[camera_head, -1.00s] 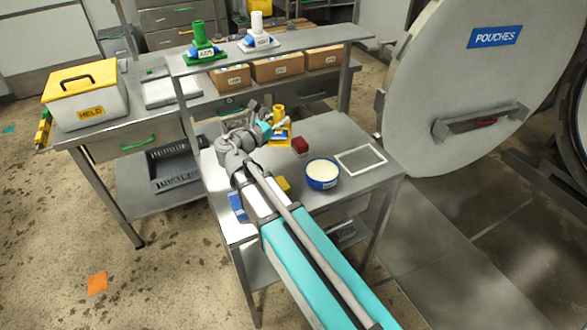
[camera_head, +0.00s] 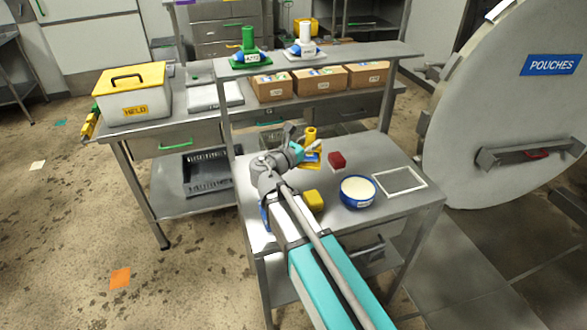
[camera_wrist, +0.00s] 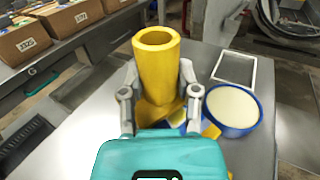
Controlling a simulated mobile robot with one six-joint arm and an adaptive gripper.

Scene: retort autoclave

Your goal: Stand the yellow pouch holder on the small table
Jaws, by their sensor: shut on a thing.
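The yellow pouch holder (camera_head: 310,136) is an upright hollow tube on a wider base with a blue and white part. My gripper (camera_head: 298,150) is shut on it near the back left of the small table (camera_head: 375,228). In the wrist view, the yellow tube (camera_wrist: 156,60) stands between the two grey fingers of my gripper (camera_wrist: 160,105), its open top facing up. The fingers hide part of its base. I cannot tell whether the base touches the tabletop.
A red block (camera_head: 337,160), a blue bowl of pale contents (camera_head: 357,192), a white outlined frame (camera_head: 421,187) and a yellow block (camera_head: 314,199) are on the tabletop. Green (camera_head: 249,45) and white (camera_head: 305,40) holders stand on the shelf above labelled boxes (camera_head: 318,80).

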